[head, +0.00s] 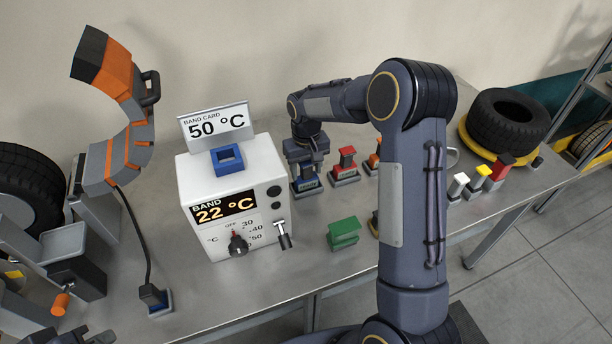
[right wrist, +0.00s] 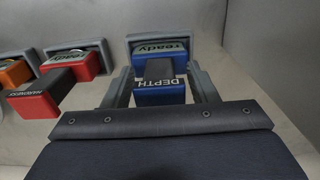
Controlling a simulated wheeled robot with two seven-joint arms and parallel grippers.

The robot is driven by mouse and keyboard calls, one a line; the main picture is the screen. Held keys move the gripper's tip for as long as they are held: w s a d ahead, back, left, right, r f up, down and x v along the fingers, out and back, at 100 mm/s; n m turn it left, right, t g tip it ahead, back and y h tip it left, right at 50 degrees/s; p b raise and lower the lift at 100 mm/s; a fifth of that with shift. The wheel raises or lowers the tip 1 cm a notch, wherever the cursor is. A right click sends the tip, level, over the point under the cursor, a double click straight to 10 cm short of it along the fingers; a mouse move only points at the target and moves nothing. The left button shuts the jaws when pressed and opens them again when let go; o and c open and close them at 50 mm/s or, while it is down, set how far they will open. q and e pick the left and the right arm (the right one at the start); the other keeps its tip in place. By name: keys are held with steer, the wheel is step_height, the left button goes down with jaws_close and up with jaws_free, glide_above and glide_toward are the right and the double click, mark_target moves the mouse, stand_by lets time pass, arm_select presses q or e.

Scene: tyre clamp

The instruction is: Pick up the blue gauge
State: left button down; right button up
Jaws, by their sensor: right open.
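The blue gauge (right wrist: 160,92), with a black top lettered DEPTH, stands in a grey holder marked "ready" (right wrist: 172,48). In the head view the gauge (head: 306,184) is on the bench right of the white box, partly covered by my right gripper (head: 306,162). My right gripper (right wrist: 162,90) is open, pointing down, with one finger on each side of the gauge. I see a gap beside the left finger; contact on the right is unclear. A dark part at the bottom left edge appears to be my left gripper (head: 100,338); its jaws are not readable.
The red gauge (head: 347,164) and orange gauge (head: 373,158) stand close to the right. The white box (head: 205,190) reading 22 °C stands left, with an empty blue frame (head: 228,159) on top. A green block (head: 343,233) lies in front. A tyre (head: 507,119) lies far right.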

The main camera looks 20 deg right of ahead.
steer(key=shift+c, duration=0.4)
steer(key=c, duration=0.8)
steer(key=shift+c, duration=0.2)
steer(key=shift+r, duration=0.25)
step_height(320, 180, up, 2)
steer(key=shift+r, duration=0.1)
steer(key=s+a+r+b, duration=0.2)
steer(key=s+a+r, duration=0.2)
steer(key=s+r, duration=0.6)
steer(key=s, duration=0.3)
steer(key=shift+s+b, duration=0.25)
steer(key=shift+b, duration=0.15)
steer(key=shift+r, duration=0.1)
